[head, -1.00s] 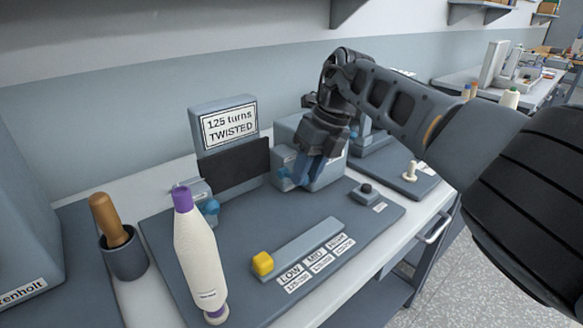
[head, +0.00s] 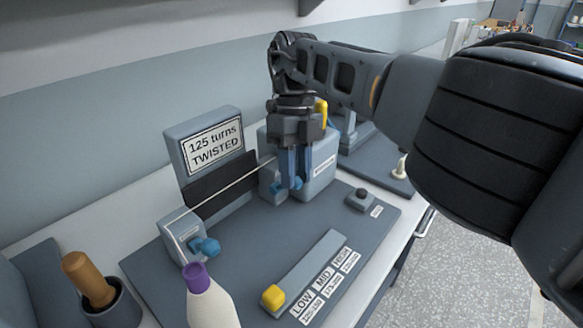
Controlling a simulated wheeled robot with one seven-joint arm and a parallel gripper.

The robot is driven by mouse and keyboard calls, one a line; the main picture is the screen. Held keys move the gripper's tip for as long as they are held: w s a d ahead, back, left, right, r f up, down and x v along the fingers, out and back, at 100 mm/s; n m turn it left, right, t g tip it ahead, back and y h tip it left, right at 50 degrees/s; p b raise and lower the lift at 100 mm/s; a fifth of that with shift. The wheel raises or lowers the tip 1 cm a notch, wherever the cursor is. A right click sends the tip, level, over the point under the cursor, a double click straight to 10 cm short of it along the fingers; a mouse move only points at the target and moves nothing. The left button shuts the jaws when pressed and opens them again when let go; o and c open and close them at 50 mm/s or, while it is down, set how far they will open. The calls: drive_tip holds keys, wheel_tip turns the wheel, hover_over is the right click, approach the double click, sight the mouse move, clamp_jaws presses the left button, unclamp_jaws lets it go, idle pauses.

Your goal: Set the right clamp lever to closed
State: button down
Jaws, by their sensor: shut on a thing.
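My gripper (head: 290,182) points down at the right clamp (head: 269,183), beside the grey motor box. Its fingers are shut on the blue right clamp lever (head: 295,184), which is mostly hidden between and behind them. The lever's exact angle cannot be told. The left clamp (head: 178,236) stands at the other end of the rig, with its blue lever (head: 206,247) in plain sight. A pale yarn (head: 232,184) runs straight from the left clamp towards the right clamp, in front of a dark panel.
A sign (head: 211,147) reads "125 turns TWISTED". A yellow slider knob (head: 273,297) sits at the LOW end of its track. A purple-topped bobbin (head: 205,297) and a wooden-handled tool (head: 88,279) stand at the front left. A dark button (head: 362,194) is right of the clamp.

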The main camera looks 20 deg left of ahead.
drive_tip(key=c, duration=0.8)
unclamp_jaws()
drive_tip(key=shift+a, duration=0.1)
